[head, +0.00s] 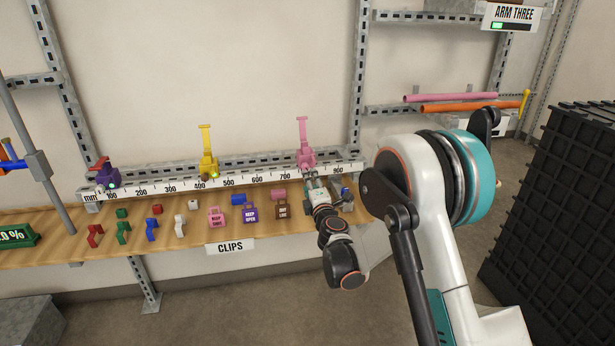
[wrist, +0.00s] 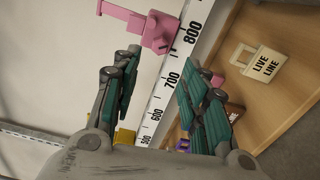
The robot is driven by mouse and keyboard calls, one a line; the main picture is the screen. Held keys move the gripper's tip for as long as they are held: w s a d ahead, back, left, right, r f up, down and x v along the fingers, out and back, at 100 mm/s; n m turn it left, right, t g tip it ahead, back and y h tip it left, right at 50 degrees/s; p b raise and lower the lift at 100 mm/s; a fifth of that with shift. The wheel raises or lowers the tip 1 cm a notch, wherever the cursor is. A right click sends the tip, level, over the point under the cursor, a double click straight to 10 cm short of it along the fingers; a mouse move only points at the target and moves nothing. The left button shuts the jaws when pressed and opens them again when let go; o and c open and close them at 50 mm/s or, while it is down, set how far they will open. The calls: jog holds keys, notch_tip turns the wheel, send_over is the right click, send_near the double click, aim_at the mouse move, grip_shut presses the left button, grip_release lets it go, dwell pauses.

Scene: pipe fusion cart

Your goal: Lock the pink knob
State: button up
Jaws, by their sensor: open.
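A pink clamp (head: 306,156) with an upright arm sits on the ruler rail between the 700 and 800 marks in the head view. In the wrist view the pink clamp (wrist: 128,18) shows at the top, its blocky pink knob (wrist: 159,37) beside the 800 mark. My gripper (head: 311,180) is just in front of and below the clamp in the head view. In the wrist view my gripper (wrist: 165,70) has its green-padded fingers spread with nothing between them. The knob lies beyond the fingertips, apart from them.
The ruler rail (head: 155,188) carries a yellow clamp (head: 208,166) and a purple clamp (head: 107,177). Clips and padlock-shaped tags lie on the wooden shelf (head: 50,228). A cream "LIVE LINE" tag (wrist: 258,61) lies right of the rail. A black grid crate (head: 560,190) stands at right.

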aim_at(305, 167)
jog(key=shift+v, duration=1.55)
jog(key=w+a+m, duration=0.3)
jog(key=w+m, duration=0.8)
jog(key=m, duration=1.2)
jog(key=shift+w+f+m+b, duration=0.2)
jog(key=shift+w+m+b, duration=0.1)
jog(key=shift+m, duration=0.1)
grip_shut()
